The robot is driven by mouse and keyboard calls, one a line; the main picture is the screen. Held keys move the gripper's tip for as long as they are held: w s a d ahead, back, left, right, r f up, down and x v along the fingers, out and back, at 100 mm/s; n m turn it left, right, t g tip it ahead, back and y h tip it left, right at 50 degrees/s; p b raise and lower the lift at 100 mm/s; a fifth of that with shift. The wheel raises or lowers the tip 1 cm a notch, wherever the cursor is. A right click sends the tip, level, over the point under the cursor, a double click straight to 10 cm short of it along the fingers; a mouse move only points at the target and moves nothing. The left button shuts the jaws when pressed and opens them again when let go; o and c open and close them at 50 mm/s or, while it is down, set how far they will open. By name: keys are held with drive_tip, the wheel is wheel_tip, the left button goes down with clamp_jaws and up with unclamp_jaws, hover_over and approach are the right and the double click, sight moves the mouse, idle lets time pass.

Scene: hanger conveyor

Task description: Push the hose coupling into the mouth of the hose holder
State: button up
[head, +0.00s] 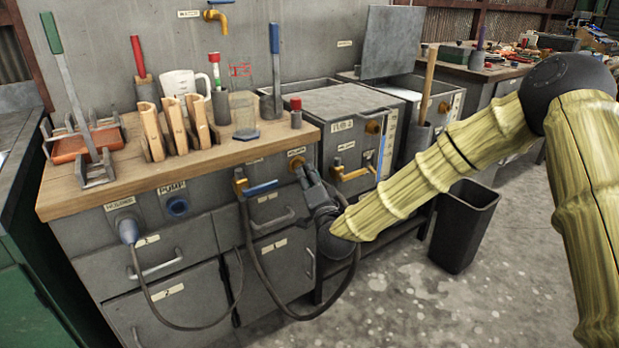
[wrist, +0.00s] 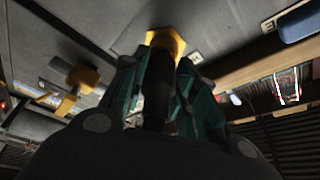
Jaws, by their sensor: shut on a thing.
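My gripper (head: 306,175) is at the cabinet front, its teal fingers (wrist: 157,82) shut on the dark hose coupling (wrist: 156,88). The hose holder appears to be the orange fitting (head: 296,163) on the cabinet front; in the wrist view it is a yellow-orange hexagonal mouth (wrist: 166,42). The coupling's far end points at this mouth and overlaps it in the wrist view. I cannot tell whether it is inside or just in front. The black hose (head: 262,262) hangs in a loop from a yellow valve (head: 240,184) towards my gripper.
A yellow tap (head: 352,174) on the neighbouring cabinet sits close to the right of my gripper. A blue-handled lever (head: 262,187) is to its left. The wooden worktop (head: 230,153) with tools lies above. A black bin (head: 465,228) stands on the floor at right.

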drive_tip(key=shift+w+a, duration=0.25)
drive_tip(key=shift+w, duration=0.1)
idle(0.4)
drive_tip(key=o, duration=0.9)
drive_tip(key=o, duration=0.5)
drive_tip(key=shift+o, duration=0.2)
drive_tip(key=v, duration=1.2)
